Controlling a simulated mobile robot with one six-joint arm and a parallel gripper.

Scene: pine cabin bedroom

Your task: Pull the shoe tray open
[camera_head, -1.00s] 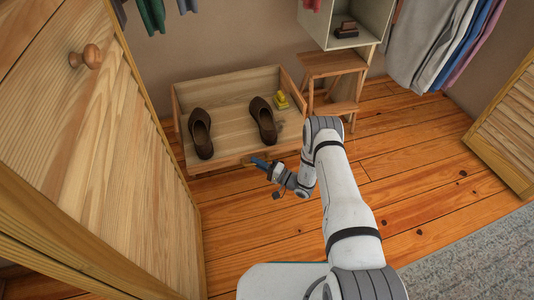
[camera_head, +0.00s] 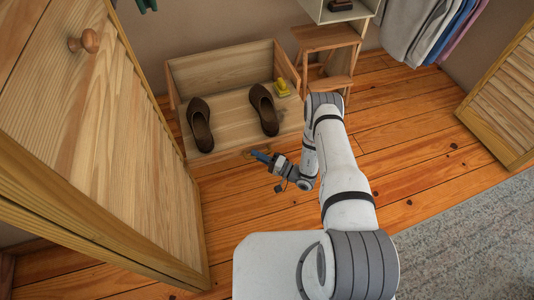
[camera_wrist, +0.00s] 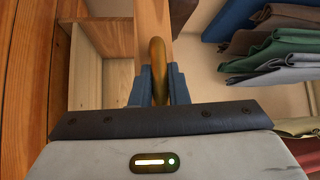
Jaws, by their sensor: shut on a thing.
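The shoe tray (camera_head: 232,117) is a low pale-wood tray pulled partly out of an open wooden box. It holds two dark brown shoes, one at the left (camera_head: 199,125) and one at the right (camera_head: 263,109). A brass handle (camera_head: 252,152) is on its front edge. My gripper (camera_head: 262,157) is at this handle, with its blue fingers shut on it. In the wrist view the curved brass handle (camera_wrist: 158,62) stands between my blue fingertips (camera_wrist: 160,85). The handle's lower part is hidden between them.
A yellow item (camera_head: 282,88) sits at the tray's right side. A wooden step stool (camera_head: 327,38) stands right of the box. A louvred door (camera_head: 110,150) fills the left; another (camera_head: 505,105) is at the right. Plank floor (camera_head: 420,150) before the tray is clear.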

